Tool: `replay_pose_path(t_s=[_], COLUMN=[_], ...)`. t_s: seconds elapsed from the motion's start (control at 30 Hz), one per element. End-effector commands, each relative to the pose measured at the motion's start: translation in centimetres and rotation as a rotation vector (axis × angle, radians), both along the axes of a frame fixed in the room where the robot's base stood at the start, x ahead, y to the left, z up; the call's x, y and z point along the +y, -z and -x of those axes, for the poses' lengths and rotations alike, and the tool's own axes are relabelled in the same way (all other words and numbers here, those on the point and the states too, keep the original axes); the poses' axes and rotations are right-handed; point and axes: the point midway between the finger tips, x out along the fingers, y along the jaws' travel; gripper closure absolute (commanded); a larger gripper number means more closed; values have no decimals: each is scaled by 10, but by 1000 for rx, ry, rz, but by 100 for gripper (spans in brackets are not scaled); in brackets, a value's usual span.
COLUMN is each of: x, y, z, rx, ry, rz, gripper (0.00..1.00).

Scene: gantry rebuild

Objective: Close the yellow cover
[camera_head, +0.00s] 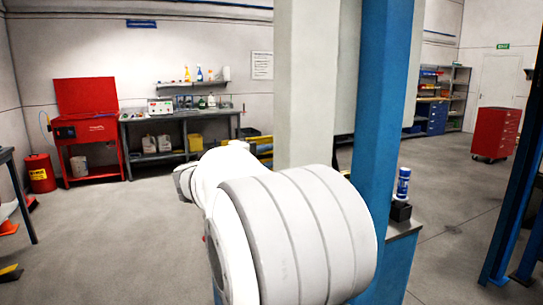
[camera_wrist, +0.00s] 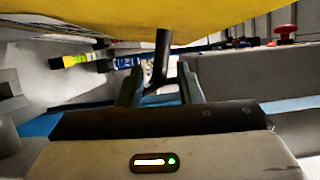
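The yellow cover (camera_wrist: 180,18) fills the top of the wrist view, and its outer edges run out of the picture. A black handle (camera_wrist: 163,52) hangs down from its lower edge. My gripper (camera_wrist: 159,72) is open, with one finger on each side of the handle in the picture. Gaps show between the handle and both fingers; I cannot tell how deep the handle sits between them. In the head view my white arm blocks the middle, and the gripper is hidden.
A red button (camera_wrist: 286,32) sits at the upper right of the wrist view. A blue and white can-like object (camera_wrist: 126,62) lies beyond the fingers. In the head view a blue post (camera_head: 380,130) stands beside my arm. A workbench (camera_head: 180,118) and red parts washer (camera_head: 88,130) line the back wall.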

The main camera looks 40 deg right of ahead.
Motion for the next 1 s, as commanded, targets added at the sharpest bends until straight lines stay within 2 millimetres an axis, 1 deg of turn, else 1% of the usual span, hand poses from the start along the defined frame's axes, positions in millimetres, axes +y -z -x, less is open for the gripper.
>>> replay_pose_path(t_s=[0.03,0.1,0.2,0.47,0.83,0.87,1.0], x=[-6,-12,-17,-18,-18,-18,-18], y=[-1,-1,-1,0,0,0,0], z=[-1,-2,-3,-3,-2,-2,-2], rx=[0,1,1,1,1,1,1], ry=[3,1,0,0,1,1,1], rz=[1,1,1,1,1,1,1], gripper=[67,67,67,68,99,100,100])
